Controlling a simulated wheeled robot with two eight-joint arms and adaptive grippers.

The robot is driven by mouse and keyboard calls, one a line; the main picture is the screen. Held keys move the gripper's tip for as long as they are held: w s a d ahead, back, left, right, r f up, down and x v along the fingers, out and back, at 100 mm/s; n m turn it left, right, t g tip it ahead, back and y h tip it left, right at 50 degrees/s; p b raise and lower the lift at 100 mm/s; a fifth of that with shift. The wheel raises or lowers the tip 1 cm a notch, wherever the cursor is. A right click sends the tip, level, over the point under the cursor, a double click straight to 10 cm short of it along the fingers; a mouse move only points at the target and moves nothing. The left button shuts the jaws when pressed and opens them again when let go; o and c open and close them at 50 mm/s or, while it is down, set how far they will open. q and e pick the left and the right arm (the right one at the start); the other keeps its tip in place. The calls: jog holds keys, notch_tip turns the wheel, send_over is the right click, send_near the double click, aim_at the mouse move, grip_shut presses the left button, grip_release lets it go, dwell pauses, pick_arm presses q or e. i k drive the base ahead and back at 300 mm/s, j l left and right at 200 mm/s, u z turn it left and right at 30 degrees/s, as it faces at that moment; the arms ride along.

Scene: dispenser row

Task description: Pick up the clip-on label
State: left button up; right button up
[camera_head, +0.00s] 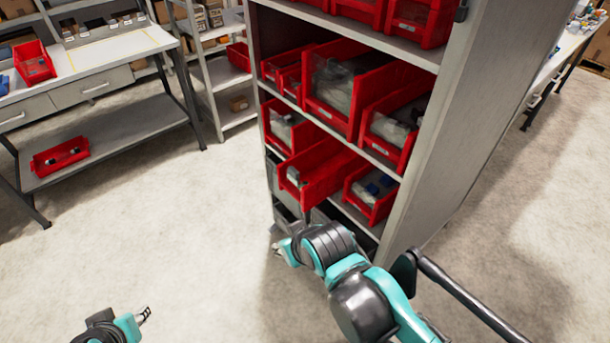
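I cannot make out a clip-on label for certain. My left gripper (145,315) is at the bottom left over bare floor, far from the shelves. Its fingers are too small to judge.
The grey shelf unit (452,150) holds several red bins with bagged parts. A workbench (113,45) stands at the left, with a red bin (60,156) on its lower shelf. The floor (160,225) between bench and shelves is clear.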

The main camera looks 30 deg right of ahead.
aim_at(292, 173)
jog(key=i+z, duration=0.1)
jog(key=z, duration=0.3)
jog(key=j+z, duration=0.1)
jog(key=z, duration=0.35)
jog(key=i+j+z, duration=0.1)
jog(key=z, duration=0.3)
jog(key=j+z, duration=0.2)
jog(key=z, duration=0.25)
jog(key=i+j+z, duration=0.1)
jog(key=z, duration=0.3)
jog(key=j+z, duration=0.2)
jog(key=j, duration=0.25)
jog(key=j+z, duration=0.15)
jog(key=j, duration=0.35)
jog(key=j+z, duration=0.2)
jog(key=j, duration=0.25)
jog(key=k+j+z, duration=0.15)
jog(key=j, duration=0.35)
jog(key=j+z, duration=0.2)
jog(key=j, duration=0.25)
jog(key=k+j+z, duration=0.15)
jog(key=j, duration=0.25)
jog(key=k+j+z, duration=0.2)
jog(key=j, duration=0.25)
jog(key=k+j, duration=0.1)
jog(key=j, duration=0.2)
jog(key=k+j, duration=0.1)
jog(key=j, duration=0.25)
jog(key=k+j, duration=0.15)
jog(key=j, duration=0.15)
